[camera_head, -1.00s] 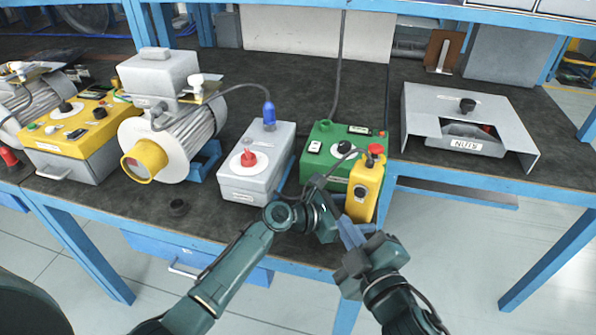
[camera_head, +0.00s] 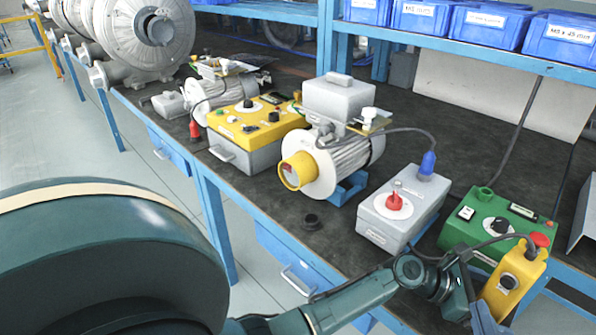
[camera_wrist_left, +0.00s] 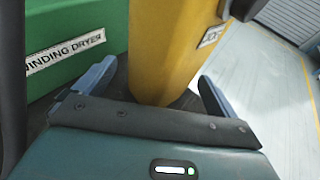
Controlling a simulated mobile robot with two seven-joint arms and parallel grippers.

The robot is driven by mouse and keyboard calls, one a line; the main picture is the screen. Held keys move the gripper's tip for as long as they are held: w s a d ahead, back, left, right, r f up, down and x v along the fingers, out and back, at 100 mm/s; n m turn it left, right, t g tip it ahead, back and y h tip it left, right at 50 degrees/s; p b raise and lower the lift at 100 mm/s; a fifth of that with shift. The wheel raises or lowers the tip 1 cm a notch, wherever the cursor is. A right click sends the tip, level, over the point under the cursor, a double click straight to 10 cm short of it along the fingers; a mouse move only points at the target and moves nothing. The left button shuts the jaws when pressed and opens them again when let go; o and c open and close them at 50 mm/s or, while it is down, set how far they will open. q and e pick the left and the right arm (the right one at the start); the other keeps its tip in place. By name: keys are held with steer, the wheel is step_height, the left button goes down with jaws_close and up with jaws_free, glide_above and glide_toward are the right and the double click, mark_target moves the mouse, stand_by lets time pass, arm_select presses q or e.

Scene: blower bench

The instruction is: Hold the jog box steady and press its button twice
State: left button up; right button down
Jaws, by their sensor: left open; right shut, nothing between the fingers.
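The yellow jog box (camera_head: 518,272) is at the front right corner of the green winding dryer box (camera_head: 482,222). In the left wrist view the open fingers of my left gripper (camera_wrist_left: 157,72) stand either side of the yellow body (camera_wrist_left: 165,45), with visible gaps.
A grey box with a red knob (camera_head: 402,208) stands left of the green box. Further left are a motor with a yellow end (camera_head: 330,160) and a yellow-topped control box (camera_head: 255,130). A small black ring (camera_head: 311,222) lies on the bench. A cable runs to the jog box.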

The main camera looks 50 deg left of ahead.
arm_select(q)
steer(key=shift+a, duration=0.1)
steer(key=v, duration=1.2)
steer(key=shift+r, duration=0.1)
